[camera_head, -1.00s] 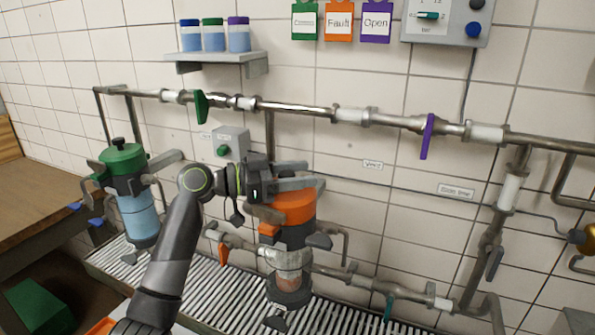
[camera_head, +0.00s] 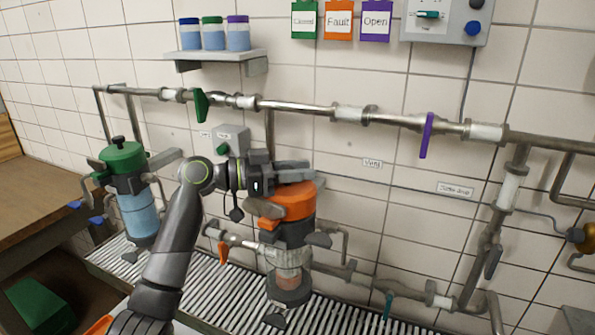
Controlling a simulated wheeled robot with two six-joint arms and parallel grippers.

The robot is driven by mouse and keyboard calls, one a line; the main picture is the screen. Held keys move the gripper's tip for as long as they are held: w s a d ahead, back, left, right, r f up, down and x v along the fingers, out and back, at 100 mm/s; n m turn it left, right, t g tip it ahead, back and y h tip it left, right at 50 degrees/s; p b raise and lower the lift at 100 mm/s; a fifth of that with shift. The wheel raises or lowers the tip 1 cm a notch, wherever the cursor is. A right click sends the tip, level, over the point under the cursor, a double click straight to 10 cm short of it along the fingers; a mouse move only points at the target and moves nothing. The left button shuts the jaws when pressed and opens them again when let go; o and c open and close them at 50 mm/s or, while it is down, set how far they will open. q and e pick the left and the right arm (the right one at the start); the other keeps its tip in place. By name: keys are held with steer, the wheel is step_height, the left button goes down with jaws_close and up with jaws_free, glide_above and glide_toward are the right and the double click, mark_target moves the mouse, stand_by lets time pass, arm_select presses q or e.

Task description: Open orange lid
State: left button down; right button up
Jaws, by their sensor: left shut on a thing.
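My left gripper (camera_head: 291,176) comes in from the left at the lid's top. Its grey fingers are shut on the top of the orange lid, one finger behind and one in front. The knob or part between the fingers is hidden by them. The lid appears seated on the vessel; I cannot see a gap under it. My right gripper is not in view.
A green-lidded vessel (camera_head: 124,160) with blue liquid stands at left. A metal pipe with a green handle (camera_head: 201,105) and a purple handle (camera_head: 426,135) runs along the tiled wall behind. A slatted grate (camera_head: 215,290) lies below. A shelf (camera_head: 216,56) holds three jars.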

arm_select(q)
steer(key=w+n+y+p, duration=0.1)
steer(key=w+r+n+g+p, duration=0.1)
steer(key=shift+w+d+r+n+y, duration=0.3)
steer(key=shift+d+y, duration=0.1)
steer(key=shift+w+d+n+g+y+p, duration=0.15)
steer(key=shift+w+n+g+y+p, duration=0.2)
steer(key=shift+w+p, duration=0.2)
steer(key=shift+w+d+n+g+y+p, duration=0.25)
steer(key=shift+w+n+y+p, duration=0.1)
steer(key=shift+w+n+p, duration=0.15)
steer(key=shift+f, duration=0.1)
